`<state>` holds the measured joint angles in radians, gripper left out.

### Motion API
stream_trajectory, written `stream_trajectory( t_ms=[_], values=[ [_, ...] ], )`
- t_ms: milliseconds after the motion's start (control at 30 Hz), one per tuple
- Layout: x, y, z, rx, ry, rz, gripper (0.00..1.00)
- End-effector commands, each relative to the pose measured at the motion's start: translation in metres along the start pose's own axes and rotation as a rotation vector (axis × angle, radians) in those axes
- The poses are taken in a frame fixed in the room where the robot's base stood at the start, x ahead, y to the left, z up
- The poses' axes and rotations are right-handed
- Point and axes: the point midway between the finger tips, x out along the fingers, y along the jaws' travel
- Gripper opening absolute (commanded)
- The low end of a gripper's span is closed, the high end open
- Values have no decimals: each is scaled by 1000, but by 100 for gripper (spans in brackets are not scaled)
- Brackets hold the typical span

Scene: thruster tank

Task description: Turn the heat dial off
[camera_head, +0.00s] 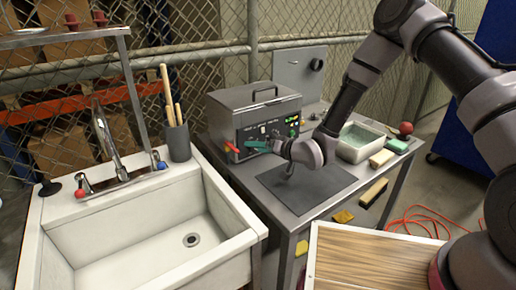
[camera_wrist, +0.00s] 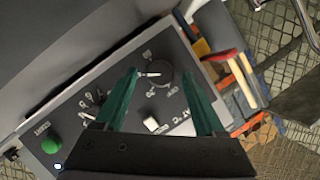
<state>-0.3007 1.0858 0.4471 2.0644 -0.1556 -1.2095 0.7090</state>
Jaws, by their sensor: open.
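A black round dial (camera_wrist: 157,73) with a white pointer mark sits on the grey panel of the tank box in the wrist view. White lettering surrounds it, and one word near it looks like OFF. The pointer lies roughly level in the picture, toward the left side of the dial. My gripper (camera_wrist: 160,82) is open, with its teal fingers on either side of the dial. I cannot tell whether they touch it. In the head view my gripper (camera_head: 257,144) is in front of the box's control panel and hides part of it.
The grey tank box (camera_head: 255,108) stands on a metal table. A second knob (camera_wrist: 95,96), a white switch (camera_wrist: 151,124) and a green button (camera_wrist: 51,145) share the panel. A sink (camera_head: 150,240) is left, a tub (camera_head: 358,143) right.

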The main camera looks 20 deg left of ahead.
Motion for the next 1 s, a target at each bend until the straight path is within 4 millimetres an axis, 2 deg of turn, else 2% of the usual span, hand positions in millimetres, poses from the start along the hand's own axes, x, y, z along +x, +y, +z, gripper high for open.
stream_trajectory(
  t_ms=[133,267,300,333,667,1000],
  values=[
    [0,0,0,0,0,0,72],
    [0,0,0,0,0,0,22],
    [0,0,0,0,0,0,7],
    [0,0,0,0,0,0,0],
    [0,-1,0,-33,0,14,0],
    [0,-5,0,-233,-5,98,0]
  ],
)
